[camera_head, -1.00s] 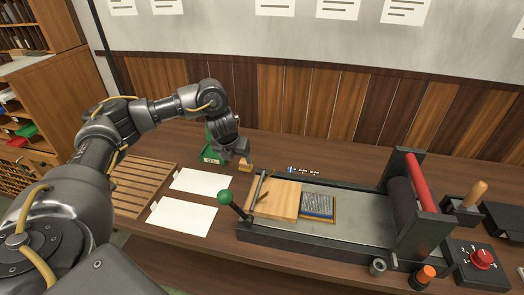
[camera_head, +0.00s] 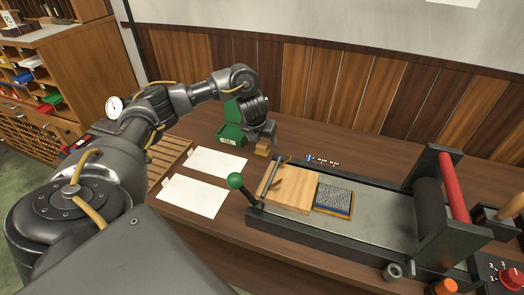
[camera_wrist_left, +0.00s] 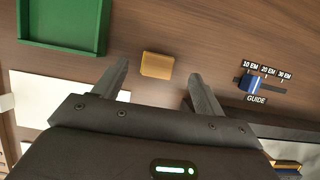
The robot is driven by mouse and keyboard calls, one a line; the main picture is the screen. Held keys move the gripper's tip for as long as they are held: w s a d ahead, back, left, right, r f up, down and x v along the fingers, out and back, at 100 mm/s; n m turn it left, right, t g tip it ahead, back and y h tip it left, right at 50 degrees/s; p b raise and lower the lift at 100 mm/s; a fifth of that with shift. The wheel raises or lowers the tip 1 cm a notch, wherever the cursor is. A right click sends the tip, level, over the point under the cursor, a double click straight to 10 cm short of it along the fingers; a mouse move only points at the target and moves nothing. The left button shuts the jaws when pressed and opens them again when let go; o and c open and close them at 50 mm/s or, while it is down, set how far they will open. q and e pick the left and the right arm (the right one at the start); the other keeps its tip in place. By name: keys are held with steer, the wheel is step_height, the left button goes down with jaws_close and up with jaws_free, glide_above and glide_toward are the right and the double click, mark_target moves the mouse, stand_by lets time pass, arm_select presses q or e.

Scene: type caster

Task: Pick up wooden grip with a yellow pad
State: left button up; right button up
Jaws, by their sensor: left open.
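The wooden grip with a yellow pad (camera_head: 263,148) is a small tan-yellow block on the table, behind the left end of the press bed. In the left wrist view the block (camera_wrist_left: 157,65) lies just ahead of the fingertips and roughly midway between them. My left gripper (camera_head: 261,136) is open and empty, above and right by the block in the head view; in the wrist view its two fingers (camera_wrist_left: 157,72) are spread wider than the block. Whether they touch it cannot be told. My right gripper is not in view.
A green tray (camera_head: 230,135) stands left of the block. White paper sheets (camera_head: 190,197) lie in front. A guide scale (camera_wrist_left: 265,85) is to the right. The press (camera_head: 380,225), with a green-knobbed lever (camera_head: 235,181), fills the front right.

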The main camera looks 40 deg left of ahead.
mark_target(262, 144)
arm_select(q)
steer(key=shift+f, duration=0.15)
steer(key=p+x, duration=0.1)
steer(key=x, duration=0.4)
steer(key=shift+a, duration=0.1)
steer(key=shift+s, duration=0.1)
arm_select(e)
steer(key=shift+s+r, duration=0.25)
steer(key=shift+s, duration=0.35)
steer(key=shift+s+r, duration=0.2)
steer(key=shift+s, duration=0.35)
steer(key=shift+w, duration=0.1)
arm_select(q)
steer(key=shift+c, duration=0.9)
steer(key=c, duration=0.9)
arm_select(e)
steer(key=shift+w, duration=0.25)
